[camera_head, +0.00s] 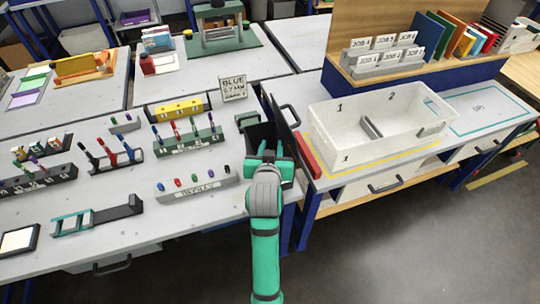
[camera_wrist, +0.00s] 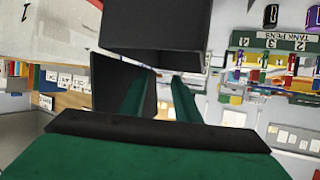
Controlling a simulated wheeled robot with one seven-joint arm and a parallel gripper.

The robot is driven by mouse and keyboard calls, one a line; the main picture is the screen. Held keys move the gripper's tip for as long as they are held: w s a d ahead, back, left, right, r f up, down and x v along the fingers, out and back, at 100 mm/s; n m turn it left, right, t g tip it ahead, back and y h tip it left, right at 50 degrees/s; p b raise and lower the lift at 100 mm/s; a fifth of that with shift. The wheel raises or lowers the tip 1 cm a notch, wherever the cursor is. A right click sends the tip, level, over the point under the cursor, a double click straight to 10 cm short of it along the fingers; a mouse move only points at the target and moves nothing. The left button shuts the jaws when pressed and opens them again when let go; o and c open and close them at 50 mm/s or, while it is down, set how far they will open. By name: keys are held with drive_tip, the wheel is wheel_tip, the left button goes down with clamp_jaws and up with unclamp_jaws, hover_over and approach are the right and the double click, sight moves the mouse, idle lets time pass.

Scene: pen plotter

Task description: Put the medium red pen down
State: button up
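My gripper (camera_head: 270,158) is over the right end of the left bench, at a black open bin (camera_head: 258,133). In the wrist view its two green fingers (camera_wrist: 160,92) stand apart, and I see no pen between them. The bin's dark wall (camera_wrist: 155,30) fills the top middle there and may hide part of the fingertips. A red pen (camera_head: 175,128) stands in the grey-green rack (camera_head: 190,143); another red pen (camera_head: 126,144) stands in the dark rack to its left. I cannot tell which pen is the medium red one.
A low holder with several coloured caps (camera_head: 197,187) stands in front of the rack. A yellow block (camera_head: 180,107) and a sign (camera_head: 233,88) stand behind it. A large white tray (camera_head: 345,140) is on the right bench, beside a dark upright panel (camera_head: 284,125) and a red bar (camera_head: 307,157).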

drive_tip(key=v, duration=0.6)
drive_tip(key=shift+s, duration=0.1)
idle(0.4)
